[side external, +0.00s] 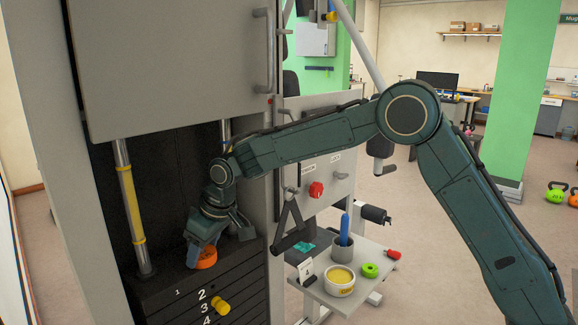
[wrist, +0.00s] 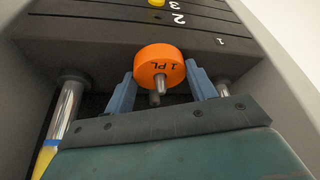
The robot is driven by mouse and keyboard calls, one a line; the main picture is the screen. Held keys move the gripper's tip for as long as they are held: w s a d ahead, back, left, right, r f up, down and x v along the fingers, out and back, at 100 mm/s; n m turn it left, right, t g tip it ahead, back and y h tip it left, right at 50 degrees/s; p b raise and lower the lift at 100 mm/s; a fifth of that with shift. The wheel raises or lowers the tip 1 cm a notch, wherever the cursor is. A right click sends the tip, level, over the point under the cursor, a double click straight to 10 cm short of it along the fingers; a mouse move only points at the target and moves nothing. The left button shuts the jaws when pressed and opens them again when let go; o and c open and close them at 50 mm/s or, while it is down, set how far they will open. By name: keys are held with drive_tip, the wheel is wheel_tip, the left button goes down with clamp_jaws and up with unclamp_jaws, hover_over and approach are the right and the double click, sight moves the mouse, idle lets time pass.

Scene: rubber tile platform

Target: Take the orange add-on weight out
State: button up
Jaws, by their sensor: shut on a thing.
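The orange add-on weight (side external: 204,258) is at the top of the dark weight stack (side external: 170,290), inside the machine's housing. In the wrist view the orange weight (wrist: 160,66) is a round disc with dark lettering on its face, and a short metal pin (wrist: 157,88) shows by its lower edge. My gripper (side external: 207,250) reaches into the housing from the right. Its two blue fingers (wrist: 160,80) are on either side of the disc and shut on it. I cannot tell whether the disc touches the stack top.
Guide rods (side external: 131,210) stand on either side of the stack; the left has yellow bands. A yellow selector knob (side external: 222,307) sticks out of the stack front. A grey panel (side external: 170,60) hangs above. At right, a small shelf (side external: 345,300) holds a bowl (side external: 340,281), a cup and a green ring.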

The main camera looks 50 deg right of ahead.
drive_tip(key=shift+r, duration=0.15)
drive_tip(key=shift+r, duration=3.5)
drive_tip(key=s+d, duration=0.3)
drive_tip(key=s, duration=0.5)
drive_tip(key=s+d, duration=0.4)
drive_tip(key=s, duration=0.4)
drive_tip(key=shift+s, duration=0.3)
drive_tip(key=shift+f, duration=0.1)
